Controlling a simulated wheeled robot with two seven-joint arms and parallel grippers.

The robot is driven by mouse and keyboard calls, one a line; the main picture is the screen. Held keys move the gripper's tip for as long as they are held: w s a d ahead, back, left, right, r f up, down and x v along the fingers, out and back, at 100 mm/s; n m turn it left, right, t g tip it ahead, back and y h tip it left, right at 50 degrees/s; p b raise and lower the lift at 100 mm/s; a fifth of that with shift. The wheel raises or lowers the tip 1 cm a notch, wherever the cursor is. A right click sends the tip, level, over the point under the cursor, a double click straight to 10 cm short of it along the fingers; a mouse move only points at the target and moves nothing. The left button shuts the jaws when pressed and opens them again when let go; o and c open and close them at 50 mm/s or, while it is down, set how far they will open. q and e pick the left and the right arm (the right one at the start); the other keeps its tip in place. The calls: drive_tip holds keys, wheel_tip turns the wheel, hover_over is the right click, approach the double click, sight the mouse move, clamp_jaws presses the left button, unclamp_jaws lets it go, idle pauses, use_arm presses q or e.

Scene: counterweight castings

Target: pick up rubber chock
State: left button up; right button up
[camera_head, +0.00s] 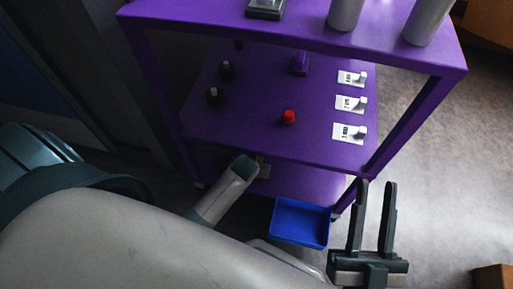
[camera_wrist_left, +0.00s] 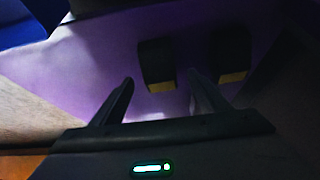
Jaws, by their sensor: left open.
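Two black blocks with yellow lower edges, which look like rubber chocks, stand side by side on a purple surface in the left wrist view: one chock (camera_wrist_left: 157,65) in the middle, another (camera_wrist_left: 230,55) to its right. My left gripper (camera_wrist_left: 160,82) is open, its fingertips short of the middle chock and either side of its line. I cannot make out the chocks or the left jaws in the head view. My right gripper (camera_head: 374,186) is open and empty, to the right of the blue tray.
The purple shelf unit (camera_head: 415,58) holds small black pieces (camera_head: 227,70), a red piece (camera_head: 288,117) and several white cards with small weights (camera_head: 351,103). Grey cylinders (camera_head: 345,12) stand on top. A blue tray (camera_head: 300,222) sits low in front.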

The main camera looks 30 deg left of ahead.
use_arm(q)
drive_tip(key=shift+w+f, duration=0.1)
drive_tip(key=shift+f, duration=0.15)
drive_tip(key=shift+w+f+b, duration=0.15)
drive_tip(key=shift+f+b, duration=0.15)
drive_tip(key=shift+b, duration=0.1)
drive_tip(key=b+x, duration=0.1)
drive_tip(key=x, duration=0.2)
drive_tip(key=shift+f+b, duration=0.3)
drive_tip(key=shift+b, duration=0.1)
drive_tip(key=shift+w+a+f, duration=0.1)
drive_tip(key=shift+w+f, duration=0.05)
use_arm(e)
drive_tip(key=d+r+t, duration=0.3)
drive_tip(key=r+t, duration=0.1)
drive_tip(key=r, duration=0.1)
drive_tip(key=shift+w+r+y, duration=0.15)
drive_tip(key=shift+r+y, duration=0.15)
drive_tip(key=shift+d, duration=0.1)
use_arm(q)
drive_tip(key=c, duration=1.3)
